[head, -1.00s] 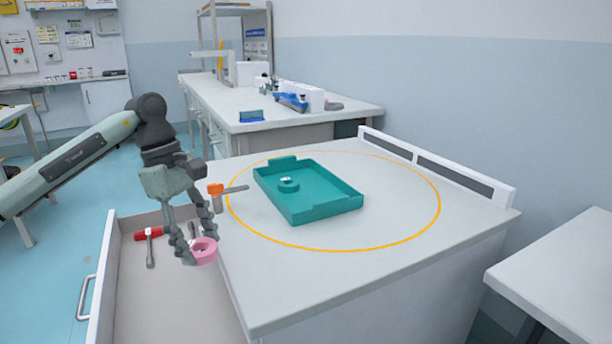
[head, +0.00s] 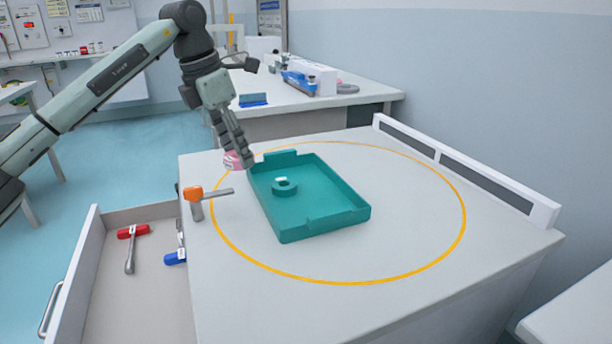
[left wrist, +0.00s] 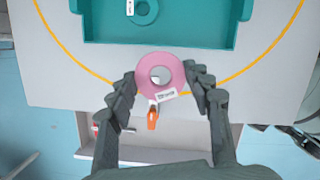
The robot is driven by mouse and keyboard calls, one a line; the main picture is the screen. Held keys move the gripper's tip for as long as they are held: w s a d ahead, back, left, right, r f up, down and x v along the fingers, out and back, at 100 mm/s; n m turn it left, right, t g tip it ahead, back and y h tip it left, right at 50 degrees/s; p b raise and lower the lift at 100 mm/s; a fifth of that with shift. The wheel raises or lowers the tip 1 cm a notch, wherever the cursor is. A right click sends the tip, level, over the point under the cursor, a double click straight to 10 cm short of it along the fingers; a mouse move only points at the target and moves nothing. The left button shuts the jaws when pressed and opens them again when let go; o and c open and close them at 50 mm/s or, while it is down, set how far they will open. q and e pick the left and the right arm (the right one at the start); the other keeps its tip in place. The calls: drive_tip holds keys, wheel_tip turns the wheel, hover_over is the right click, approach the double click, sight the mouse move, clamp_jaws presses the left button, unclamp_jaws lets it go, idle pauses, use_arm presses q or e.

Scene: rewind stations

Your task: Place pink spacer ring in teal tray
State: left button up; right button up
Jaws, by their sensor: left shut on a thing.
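The pink spacer ring (left wrist: 161,62) is held between the two fingers of my left gripper (left wrist: 160,82), with a white label on its near side. In the head view the ring (head: 232,161) shows partly behind the fingers of my left gripper (head: 240,158), beside the tray's left back corner. The teal tray (head: 325,220) lies on the worktop; it also shows at the top of the left wrist view (left wrist: 205,35). A teal ring (head: 284,188) with a white label lies inside the tray. My right gripper is not in view.
An orange-headed tool (head: 193,194) stands at the worktop's left edge. An open drawer (head: 150,300) below holds a red-handled tool (head: 132,231) and a blue one (head: 175,258). A yellow circle (head: 465,215) surrounds the tray. The tray floor right of the teal ring is bare.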

use_arm(q)
approach(300, 211)
drive_tip(key=shift+w+d+f+p, duration=0.25)
drive_tip(key=shift+w+f+p, duration=0.1)
drive_tip(key=shift+w+f, duration=0.2)
drive_tip(key=shift+d+f, duration=0.3)
drive_tip(key=shift+d, duration=0.05)
drive_tip(key=shift+d+f, duration=0.1)
drive_tip(key=shift+d, duration=0.05)
wheel_tip(300, 211, down, 4)
drive_tip(key=shift+r, duration=0.1)
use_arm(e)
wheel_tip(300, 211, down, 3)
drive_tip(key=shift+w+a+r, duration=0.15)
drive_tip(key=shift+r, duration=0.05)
